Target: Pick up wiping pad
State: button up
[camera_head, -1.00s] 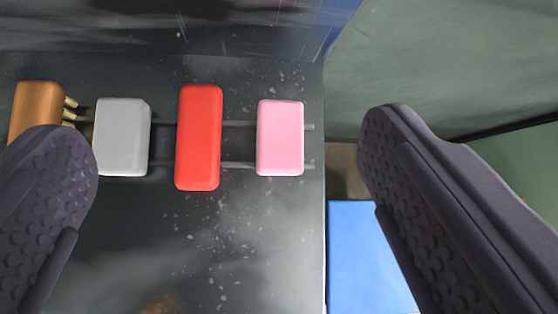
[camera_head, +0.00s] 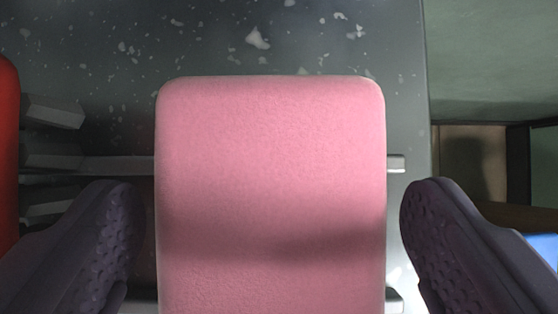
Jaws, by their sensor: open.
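The wiping pad looks to be the pink block (camera_head: 270,185), with rounded corners and a soft, grainy surface. It fills the middle of the view, and its lower end is cut off by the picture edge. My gripper (camera_head: 268,215) is open, with one dark textured finger to the left of the pad and the other to the right. A gap shows between each finger and the pad's side. A shadow band crosses the pad's lower part.
A red block (camera_head: 8,150) shows at the left edge. Grey rack bars (camera_head: 395,163) run behind the pad on a dark speckled metal surface (camera_head: 200,40). The surface ends at an edge on the right, beyond which a blue patch (camera_head: 543,248) shows.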

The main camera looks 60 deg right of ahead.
aim_at(275, 214)
jog(key=shift+w+d+f, duration=0.1)
jog(key=shift+f, duration=0.1)
jog(key=shift+r, duration=0.1)
jog(key=c, duration=1.1)
jog(key=shift+r+p, duration=0.35)
jog(key=shift+r, duration=0.1)
jog(key=shift+c, duration=0.2)
jog(key=r, duration=0.1)
jog(key=r+p, duration=0.2)
jog(key=shift+s+a, duration=0.25)
jog(key=shift+s, duration=0.1)
jog(key=s+a, duration=0.2)
jog(key=s, duration=0.2)
jog(key=s+a+p, duration=0.1)
jog(key=s+a, duration=0.2)
jog(key=s, duration=0.2)
jog(key=s+a+r+p, duration=0.1)
jog(key=s+a, duration=0.1)
jog(key=s, duration=0.2)
jog(key=shift+s+a, duration=0.15)
jog(key=shift+s, duration=0.05)
jog(key=o, duration=0.6)
jog(key=c, duration=0.4)
jog(key=shift+w+a, duration=0.1)
